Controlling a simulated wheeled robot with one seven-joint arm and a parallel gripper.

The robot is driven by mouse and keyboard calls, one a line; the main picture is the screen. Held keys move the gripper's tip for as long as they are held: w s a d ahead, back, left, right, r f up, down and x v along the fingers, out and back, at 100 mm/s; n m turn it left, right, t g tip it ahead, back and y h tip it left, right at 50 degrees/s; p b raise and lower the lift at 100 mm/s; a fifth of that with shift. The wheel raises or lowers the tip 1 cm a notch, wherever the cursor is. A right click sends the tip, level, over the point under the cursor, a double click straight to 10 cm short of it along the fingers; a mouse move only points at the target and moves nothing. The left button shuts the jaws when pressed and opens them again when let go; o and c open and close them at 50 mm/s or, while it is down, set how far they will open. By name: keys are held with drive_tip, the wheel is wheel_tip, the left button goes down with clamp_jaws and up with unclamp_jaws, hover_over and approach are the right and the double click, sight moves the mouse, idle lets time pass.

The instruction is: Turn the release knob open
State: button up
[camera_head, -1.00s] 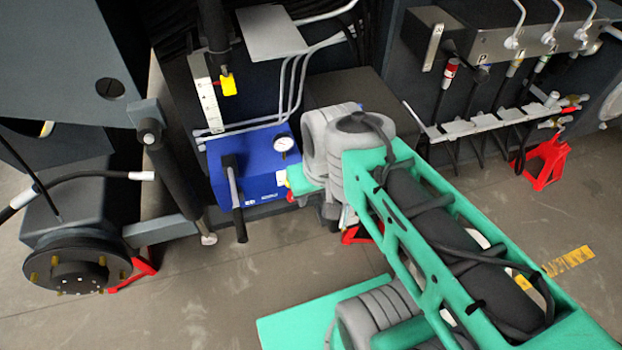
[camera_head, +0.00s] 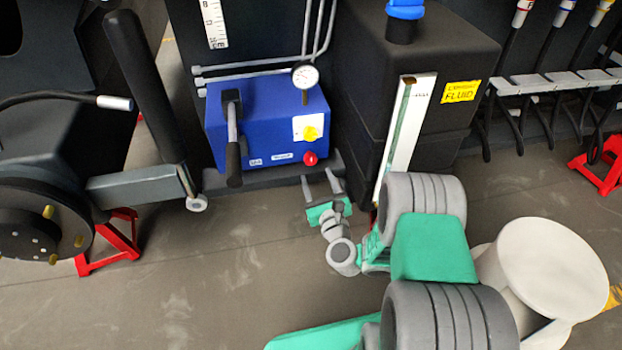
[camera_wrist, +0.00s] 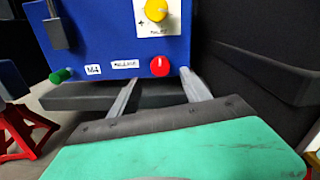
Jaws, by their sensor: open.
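The blue pump unit (camera_head: 270,125) carries a red round knob (camera_head: 310,158) low at the right of its front; in the wrist view the red knob (camera_wrist: 160,66) sits beside a small white label, too blurred to read surely. A yellow knob (camera_head: 311,133) is above it on a white plate, and a green knob (camera_wrist: 60,76) is at the lower left. I cannot surely tell from the label which is the release knob. My gripper (camera_head: 317,176) is open and empty, its two fingers pointing at the pump just below the red knob, with no contact visible.
A lever with a dark grip (camera_head: 233,140) hangs at the pump's left front. A gauge (camera_head: 305,75) is on top. A dark fluid tank (camera_head: 420,75) stands close on the right. A dark ledge (camera_wrist: 90,95) runs under the pump. The floor in front is open.

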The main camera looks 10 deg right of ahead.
sight(311, 161)
drive_tip(key=w+p, duration=0.2)
drive_tip(key=w, duration=0.5)
drive_tip(key=shift+w+a+r, duration=0.1)
drive_tip(key=shift+w+r, duration=0.05)
drive_tip(key=shift+w, duration=0.15)
clamp_jaws()
idle(0.4)
